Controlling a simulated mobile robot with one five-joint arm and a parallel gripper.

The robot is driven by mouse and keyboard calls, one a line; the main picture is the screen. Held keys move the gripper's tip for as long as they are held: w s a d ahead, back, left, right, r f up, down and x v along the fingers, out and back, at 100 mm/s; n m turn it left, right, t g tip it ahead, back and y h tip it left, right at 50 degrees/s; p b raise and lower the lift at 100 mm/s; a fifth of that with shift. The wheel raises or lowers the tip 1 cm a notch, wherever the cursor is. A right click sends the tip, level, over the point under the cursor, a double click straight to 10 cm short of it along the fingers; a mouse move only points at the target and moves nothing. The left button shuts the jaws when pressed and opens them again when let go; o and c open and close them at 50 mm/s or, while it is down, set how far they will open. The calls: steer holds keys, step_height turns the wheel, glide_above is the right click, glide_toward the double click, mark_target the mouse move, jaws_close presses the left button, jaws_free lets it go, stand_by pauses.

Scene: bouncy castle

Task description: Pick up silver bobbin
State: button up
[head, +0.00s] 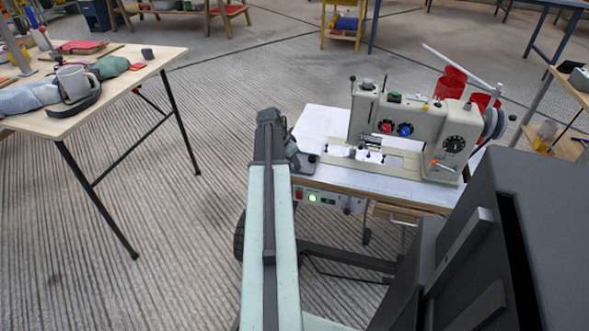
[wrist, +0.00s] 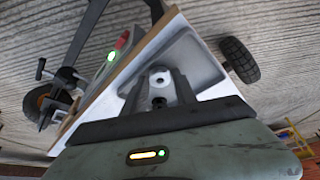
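In the wrist view, a small pale silver disc with a dark centre hole, which looks like the silver bobbin (wrist: 161,80), lies between the fingers of my gripper (wrist: 160,84). The dark fingers are spread, one on each side of it. I cannot tell whether either finger touches it. In the head view, my gripper (head: 308,160) is low at the left edge of the white sewing table (head: 322,122). The bobbin cannot be made out there, with my arm and gripper close by.
A beige sewing machine (head: 405,122) stands on the table, right of my gripper. The ridged floor between is clear.

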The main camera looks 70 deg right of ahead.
jaws_close()
step_height(320, 180, up, 10)
steer(key=p, duration=1)
